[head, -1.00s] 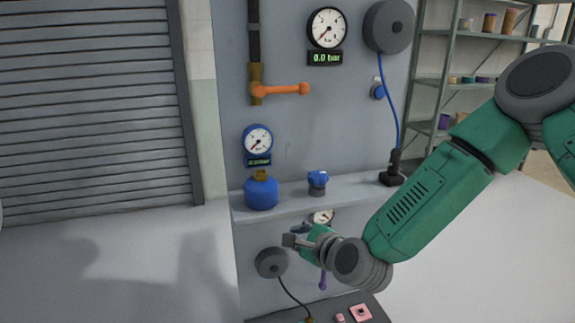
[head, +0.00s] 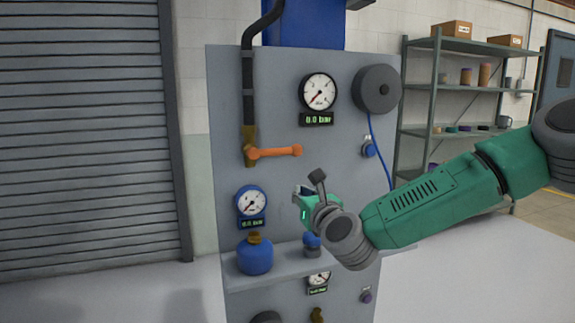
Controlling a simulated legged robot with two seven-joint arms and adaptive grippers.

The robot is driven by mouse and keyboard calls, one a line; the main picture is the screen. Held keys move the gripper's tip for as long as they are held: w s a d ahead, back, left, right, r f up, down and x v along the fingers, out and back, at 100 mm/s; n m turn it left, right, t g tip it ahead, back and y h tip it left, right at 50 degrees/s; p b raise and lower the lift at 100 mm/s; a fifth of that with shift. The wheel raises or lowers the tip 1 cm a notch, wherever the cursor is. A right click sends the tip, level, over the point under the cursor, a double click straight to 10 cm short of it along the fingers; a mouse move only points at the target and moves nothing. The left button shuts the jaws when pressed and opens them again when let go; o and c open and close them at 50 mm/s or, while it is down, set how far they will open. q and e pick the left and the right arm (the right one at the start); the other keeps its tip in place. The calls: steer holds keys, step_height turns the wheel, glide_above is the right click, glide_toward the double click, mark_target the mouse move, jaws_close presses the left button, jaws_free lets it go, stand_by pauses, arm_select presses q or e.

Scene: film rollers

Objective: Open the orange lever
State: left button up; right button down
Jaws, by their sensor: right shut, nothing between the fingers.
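The orange lever (head: 274,152) sits on a brass valve (head: 249,146) at the foot of a black pipe on the grey panel. It points to the right, roughly level. My right gripper (head: 306,188) is below and to the right of the lever's round end, apart from it. The right gripper is shut and empty. My left gripper is not in view.
A gauge (head: 318,91) reading 0.0 bar and a grey hose reel (head: 376,89) are above right. A blue gauge (head: 251,201) hangs below the lever, above a blue canister (head: 254,254) on a ledge (head: 285,270). Shelves (head: 460,90) stand at the right.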

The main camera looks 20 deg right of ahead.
mark_target(276, 152)
steer(key=w+r+p, duration=0.1)
steer(key=w+r, duration=0.3)
steer(key=w, duration=0.6)
steer(key=shift+a+r, duration=0.2)
steer(key=shift+a, duration=0.1)
